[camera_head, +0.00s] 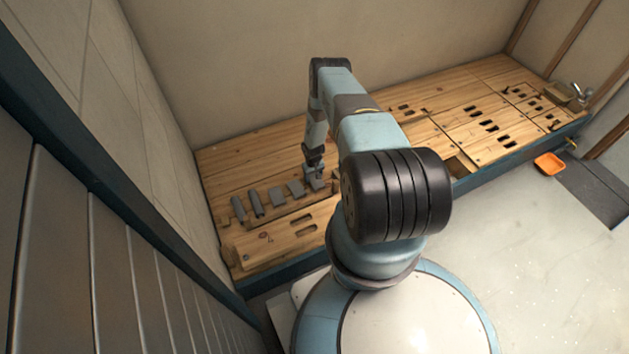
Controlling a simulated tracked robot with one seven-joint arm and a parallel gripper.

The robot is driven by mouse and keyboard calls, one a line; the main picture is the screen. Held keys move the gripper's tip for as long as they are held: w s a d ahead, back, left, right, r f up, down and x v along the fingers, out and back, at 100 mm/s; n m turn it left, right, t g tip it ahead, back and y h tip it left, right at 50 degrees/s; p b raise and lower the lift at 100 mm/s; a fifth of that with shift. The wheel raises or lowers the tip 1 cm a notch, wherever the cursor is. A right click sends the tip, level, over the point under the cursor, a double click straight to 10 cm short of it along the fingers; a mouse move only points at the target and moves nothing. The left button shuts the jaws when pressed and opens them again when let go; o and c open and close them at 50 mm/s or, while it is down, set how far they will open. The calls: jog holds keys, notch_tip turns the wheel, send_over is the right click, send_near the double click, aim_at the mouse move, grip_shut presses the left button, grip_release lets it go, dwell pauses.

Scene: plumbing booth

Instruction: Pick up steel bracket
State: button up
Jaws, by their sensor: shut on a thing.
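My gripper (314,171) is at the far left part of the wooden bench, low over its top. It is shut on a small grey piece, which I take to be the steel bracket (316,184), at the right end of a row of grey parts. The piece is small and partly hidden by the gripper, and I cannot tell whether it still touches the bench.
Several grey metal parts (255,203) lie in a row left of my gripper. The wooden bench (240,160) has slotted boards (487,125) to the right. A tap (579,91) is at the far right end. An orange tray (549,164) lies on the floor.

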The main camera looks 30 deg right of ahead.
notch_tip(320, 180, up, 10)
notch_tip(320, 180, up, 22)
send_over(313, 176)
jog(key=w+a, duration=0.3)
jog(key=a, duration=0.4)
jog(key=s+a+r, duration=0.3)
jog(key=a+r, duration=0.1)
jog(key=r, duration=0.5)
jog(key=s+a+r, duration=0.2)
jog(key=a+r, duration=0.2)
jog(key=r, duration=0.6)
jog(key=shift+s+r, duration=0.3)
jog(key=shift+s, duration=0.1)
jog(key=shift+s+a, duration=0.1)
